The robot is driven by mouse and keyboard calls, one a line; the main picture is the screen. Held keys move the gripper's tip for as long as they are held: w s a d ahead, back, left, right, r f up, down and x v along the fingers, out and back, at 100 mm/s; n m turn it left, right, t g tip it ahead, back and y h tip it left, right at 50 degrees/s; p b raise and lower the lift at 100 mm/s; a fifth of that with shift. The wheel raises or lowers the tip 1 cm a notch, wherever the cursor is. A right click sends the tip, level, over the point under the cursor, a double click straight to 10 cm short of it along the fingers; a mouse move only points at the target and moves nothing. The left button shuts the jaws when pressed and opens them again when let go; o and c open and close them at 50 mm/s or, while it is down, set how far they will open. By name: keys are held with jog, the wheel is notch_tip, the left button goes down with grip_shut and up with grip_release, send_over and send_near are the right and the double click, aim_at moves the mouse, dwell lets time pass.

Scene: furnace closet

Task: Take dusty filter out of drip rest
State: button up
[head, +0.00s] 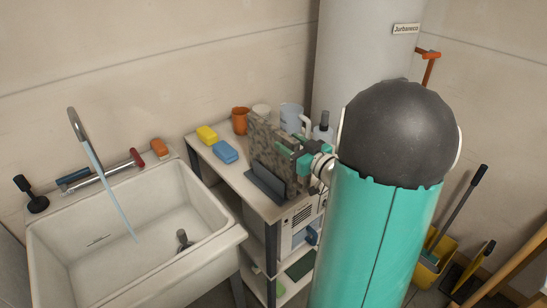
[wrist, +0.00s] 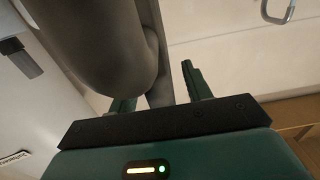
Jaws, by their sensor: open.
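The dusty filter (head: 267,147) is a mottled grey-brown panel standing upright on the shelf top. Its lower part is behind or in the dark blue-grey drip rest (head: 268,184); I cannot tell how deep it sits. My gripper (head: 294,155) is at the filter's right edge in the head view, with teal fingers close to it. Whether they touch it is unclear. In the wrist view my gripper (wrist: 157,90) shows its two fingers spread apart. A large dark grey rounded shape fills the space beyond them, and I cannot identify it. My arm hides the area to the right.
Yellow (head: 207,135) and blue sponges (head: 225,151) lie left of the filter. An orange cup (head: 240,121), a pale mug (head: 291,117) and a bottle (head: 322,134) stand behind. A white sink (head: 130,235) is at left, a white tank (head: 360,50) behind.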

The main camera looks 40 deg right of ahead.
grip_shut()
